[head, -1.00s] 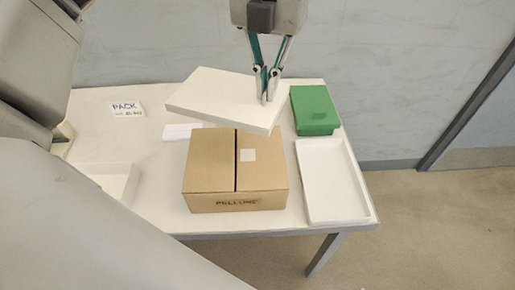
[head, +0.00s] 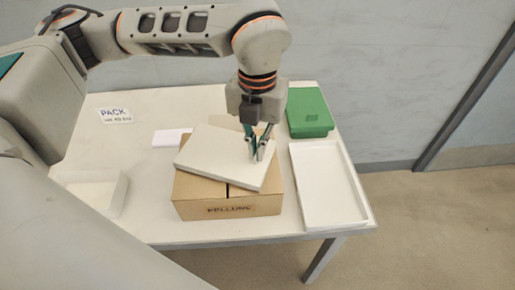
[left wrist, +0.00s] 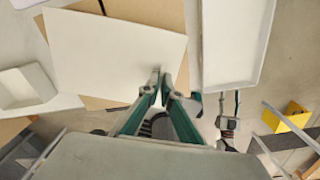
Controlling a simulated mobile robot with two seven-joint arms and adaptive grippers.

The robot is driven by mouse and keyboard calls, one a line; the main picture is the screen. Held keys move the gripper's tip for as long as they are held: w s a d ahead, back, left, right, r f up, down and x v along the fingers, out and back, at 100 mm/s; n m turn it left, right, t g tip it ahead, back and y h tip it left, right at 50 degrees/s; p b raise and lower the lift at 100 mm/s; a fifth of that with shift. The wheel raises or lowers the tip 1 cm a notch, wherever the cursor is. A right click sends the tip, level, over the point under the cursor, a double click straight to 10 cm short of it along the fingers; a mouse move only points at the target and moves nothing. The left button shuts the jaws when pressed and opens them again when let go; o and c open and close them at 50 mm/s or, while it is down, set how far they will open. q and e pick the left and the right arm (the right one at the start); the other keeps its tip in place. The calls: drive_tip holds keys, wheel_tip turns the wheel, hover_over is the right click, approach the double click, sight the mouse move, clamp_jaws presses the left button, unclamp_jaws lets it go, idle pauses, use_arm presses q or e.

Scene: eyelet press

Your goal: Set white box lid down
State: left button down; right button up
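The white box lid (head: 226,154) is a flat white slab, turned at an angle over the top of the brown cardboard box (head: 228,205). It covers much of the box top; whether it touches the box is hard to tell. My left gripper (head: 256,156) is shut on the lid's right edge, coming from above. In the left wrist view the lid (left wrist: 115,55) reaches away from the fingertips (left wrist: 163,92), with brown cardboard behind it. My right gripper is not in the head view; a small dark jointed part in the left wrist view may be it.
A shallow white tray (head: 327,185) lies right of the box, with a green box (head: 309,112) behind it. A white open box (head: 98,190) stands at left. A PACK label (head: 116,115) and white sheet (head: 171,138) lie behind.

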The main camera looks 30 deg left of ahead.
use_arm(q)
drive_tip(key=shift+f, duration=0.25)
drive_tip(key=shift+f, duration=0.4)
drive_tip(key=c, duration=2.3)
unclamp_jaws()
drive_tip(key=shift+r, duration=0.1)
wheel_tip(320, 180, up, 13)
drive_tip(key=shift+f+p, duration=0.15)
drive_tip(key=shift+p, duration=0.5)
